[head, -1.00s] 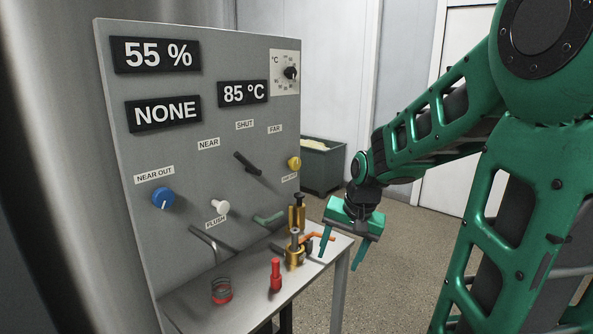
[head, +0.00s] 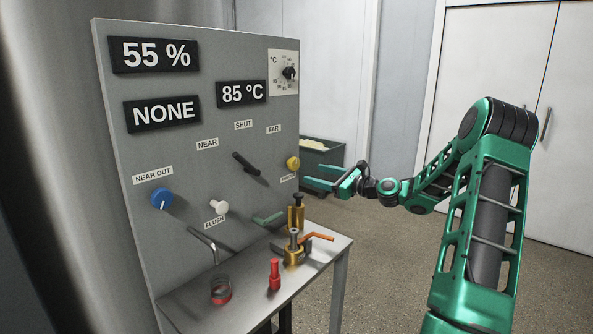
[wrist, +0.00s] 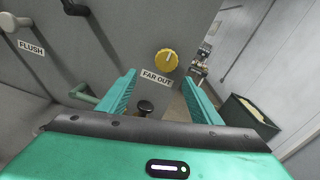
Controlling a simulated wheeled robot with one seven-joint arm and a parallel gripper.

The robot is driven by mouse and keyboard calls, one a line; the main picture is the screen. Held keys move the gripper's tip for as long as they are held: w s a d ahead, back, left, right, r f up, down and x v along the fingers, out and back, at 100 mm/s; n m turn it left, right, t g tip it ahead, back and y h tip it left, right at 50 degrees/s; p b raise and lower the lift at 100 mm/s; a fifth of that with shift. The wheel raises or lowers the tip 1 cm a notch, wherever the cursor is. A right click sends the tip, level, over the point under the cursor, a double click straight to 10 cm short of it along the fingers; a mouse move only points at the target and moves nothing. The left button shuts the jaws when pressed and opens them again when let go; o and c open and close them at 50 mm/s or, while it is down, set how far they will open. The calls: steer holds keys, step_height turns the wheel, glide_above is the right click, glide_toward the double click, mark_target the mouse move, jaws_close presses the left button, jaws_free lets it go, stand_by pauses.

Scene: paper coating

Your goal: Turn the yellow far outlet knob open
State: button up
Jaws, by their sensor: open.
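The yellow far outlet knob (head: 293,163) sits on the right edge of the grey panel (head: 215,115). It also shows in the wrist view (wrist: 167,61), just above its FAR OUT label (wrist: 157,78). My gripper (head: 312,176) is open and empty, pointing at the panel just right of and slightly below the knob in the head view. In the wrist view, the knob lies ahead, beyond the two green fingertips (wrist: 158,88), and between them from left to right. The fingers look apart from the knob.
A black lever (head: 246,164), a blue knob (head: 161,198) and a white flush knob (head: 219,207) are on the panel. Below is a metal shelf (head: 325,262) with brass fittings (head: 293,250) and a red bottle (head: 275,275). A dark bin (head: 325,160) stands behind.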

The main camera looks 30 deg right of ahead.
mark_target(296, 166)
steer(key=shift+m+t, duration=0.3)
steer(key=x, duration=0.6)
steer(key=d+x, duration=0.1)
steer(key=x, duration=0.3)
steer(key=shift+w+r, duration=0.15)
steer(key=shift+w, duration=0.15)
steer(key=c, duration=1.1)
